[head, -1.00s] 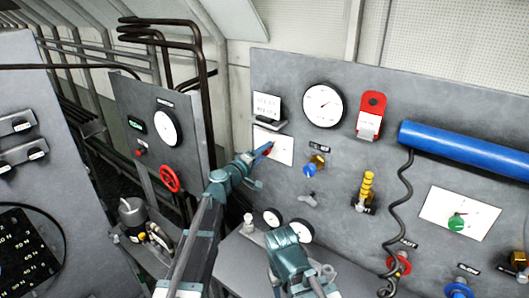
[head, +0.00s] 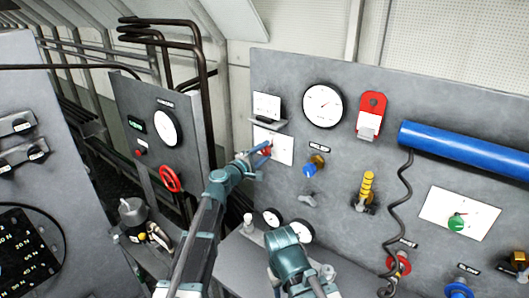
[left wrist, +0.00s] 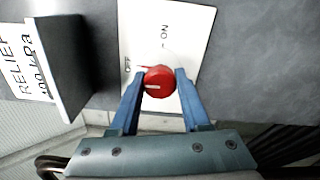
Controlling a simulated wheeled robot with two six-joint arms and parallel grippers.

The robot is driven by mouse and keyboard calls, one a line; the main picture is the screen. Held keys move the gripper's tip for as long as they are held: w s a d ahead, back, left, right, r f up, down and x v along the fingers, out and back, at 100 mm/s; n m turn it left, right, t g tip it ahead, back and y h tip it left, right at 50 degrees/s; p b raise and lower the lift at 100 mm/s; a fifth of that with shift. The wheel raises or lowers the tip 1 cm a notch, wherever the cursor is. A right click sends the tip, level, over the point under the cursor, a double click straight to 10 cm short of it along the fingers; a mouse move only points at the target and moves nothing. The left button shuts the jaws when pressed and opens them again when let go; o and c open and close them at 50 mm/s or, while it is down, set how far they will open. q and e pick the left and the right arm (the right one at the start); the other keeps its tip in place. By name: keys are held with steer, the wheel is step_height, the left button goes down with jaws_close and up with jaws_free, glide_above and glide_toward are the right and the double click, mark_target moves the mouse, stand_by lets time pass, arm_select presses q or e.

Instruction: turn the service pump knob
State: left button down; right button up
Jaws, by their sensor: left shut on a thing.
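The red knob (left wrist: 159,81) sits on a white plate (left wrist: 187,22) marked ON and OFF. In the left wrist view, my left gripper (left wrist: 160,84) has a blue finger on each side of it, shut on it. A white line on the knob's face points left in that view. In the head view, the red knob (head: 267,150) shows small between the blue fingers of my left gripper (head: 265,151), on the grey panel. My right arm's teal end (head: 289,250) is low in the middle. Its fingers are hidden.
A "RELIEF" sign on a small ledge (left wrist: 66,70) juts out beside the white plate. Close by on the panel are a round gauge (head: 323,106), a red tag (head: 371,116), a blue knob (head: 310,168) and a yellow ringed handle (head: 367,187). A blue tube (head: 465,151) is further right.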

stand_by(0.3)
arm_select(q)
steer(key=shift+c, duration=1.9)
jaws_free()
steer(key=v, duration=1.4)
